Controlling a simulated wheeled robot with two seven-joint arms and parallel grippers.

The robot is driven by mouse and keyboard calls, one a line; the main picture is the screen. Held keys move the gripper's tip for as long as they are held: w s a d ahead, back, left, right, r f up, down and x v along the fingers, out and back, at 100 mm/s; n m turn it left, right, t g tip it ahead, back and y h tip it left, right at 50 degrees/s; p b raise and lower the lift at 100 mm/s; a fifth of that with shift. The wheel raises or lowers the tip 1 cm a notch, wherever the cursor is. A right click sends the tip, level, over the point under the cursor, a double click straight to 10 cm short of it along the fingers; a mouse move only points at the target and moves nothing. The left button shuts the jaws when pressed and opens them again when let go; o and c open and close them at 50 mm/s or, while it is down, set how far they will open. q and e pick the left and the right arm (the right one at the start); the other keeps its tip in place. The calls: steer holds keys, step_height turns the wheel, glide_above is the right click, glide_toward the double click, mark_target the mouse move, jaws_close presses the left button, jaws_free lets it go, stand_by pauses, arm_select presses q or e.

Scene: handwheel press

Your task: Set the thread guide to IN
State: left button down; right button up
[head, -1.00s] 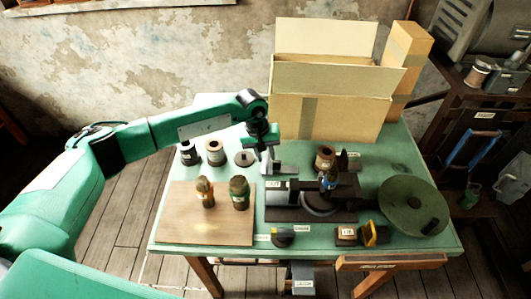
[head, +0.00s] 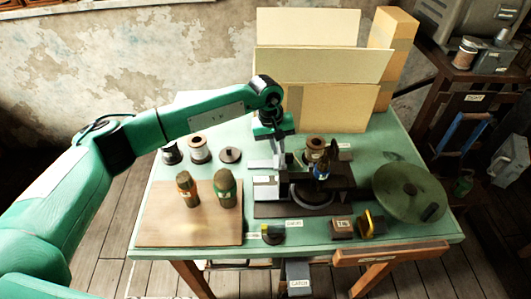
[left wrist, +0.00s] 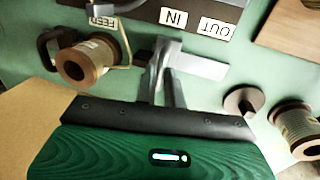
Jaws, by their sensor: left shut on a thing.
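The thread guide (left wrist: 205,66) is a pale grey metal piece beside the dark press base. It also shows in the head view (head: 260,164). My left gripper (left wrist: 164,66) is shut on its upright part, between the two fingers. In the head view the gripper (head: 279,153) comes down from above at the back left of the press (head: 325,190). The IN label (left wrist: 173,18) lies just beyond the fingertips in the wrist view, and the OUT label (left wrist: 215,28) is to its right. The fingers hide part of the guide. My right gripper is not in view.
A thread spool (left wrist: 85,62) stands close to the fingers, with thread leading toward the FEED label (left wrist: 102,21). Another spool (head: 199,149) and a round disc (head: 230,155) stand left of the gripper. A large open carton (head: 330,105) stands behind. A wooden board (head: 165,225) lies front left.

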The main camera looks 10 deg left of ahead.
arm_select(q)
steer(key=shift+w+d, duration=0.1)
steer(key=shift+d, duration=0.15)
steer(key=shift+r, duration=0.1)
steer(key=c, duration=1.5)
jaws_free()
steer(key=shift+d, duration=0.2)
